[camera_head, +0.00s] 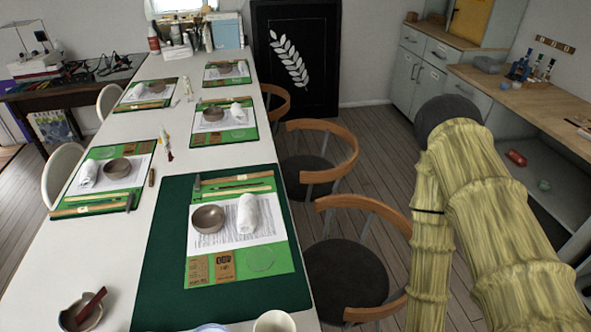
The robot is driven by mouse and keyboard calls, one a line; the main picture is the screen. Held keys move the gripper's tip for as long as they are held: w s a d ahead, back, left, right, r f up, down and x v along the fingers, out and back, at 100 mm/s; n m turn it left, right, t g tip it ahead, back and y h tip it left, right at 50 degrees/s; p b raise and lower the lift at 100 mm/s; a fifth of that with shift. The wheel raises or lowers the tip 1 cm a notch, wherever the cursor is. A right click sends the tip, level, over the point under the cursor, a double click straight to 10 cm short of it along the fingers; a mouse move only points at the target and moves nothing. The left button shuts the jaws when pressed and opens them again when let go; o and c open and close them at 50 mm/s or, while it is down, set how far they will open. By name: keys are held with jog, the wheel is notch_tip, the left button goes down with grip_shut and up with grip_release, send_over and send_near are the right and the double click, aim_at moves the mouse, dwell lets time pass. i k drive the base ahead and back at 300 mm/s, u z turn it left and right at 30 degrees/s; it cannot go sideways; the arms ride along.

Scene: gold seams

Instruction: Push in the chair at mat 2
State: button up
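Three chairs with curved wooden backs and dark seats stand along the right side of the long white table (120,236). The nearest chair (345,272) has its seat next to the table edge beside the large dark green mat (165,255), with its back out over the floor. The middle chair (306,169) also stands out from the edge. The farthest (277,97) sits close to the table and is partly hidden. I cannot read any mat number, so I cannot tell which is mat 2. My arm rises at the right; my gripper is not visible.
Two pale chairs (62,172) stand on the left side. Bowls, rolled towels and green sheets lie on the table. A wooden counter (535,100) with an open shelf runs along the right. Wooden floor (385,130) is clear between chairs and cabinets.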

aim_at(308, 179)
jog(key=k, duration=1.2)
jog(key=z, duration=1.05)
jog(key=i, duration=1.5)
jog(key=z, duration=0.6)
jog(key=i, duration=1.55)
jog(key=u, duration=0.95)
jog(key=i, duration=0.85)
jog(key=u, duration=1.5)
jog(key=i, duration=0.45)
jog(key=u, duration=0.25)
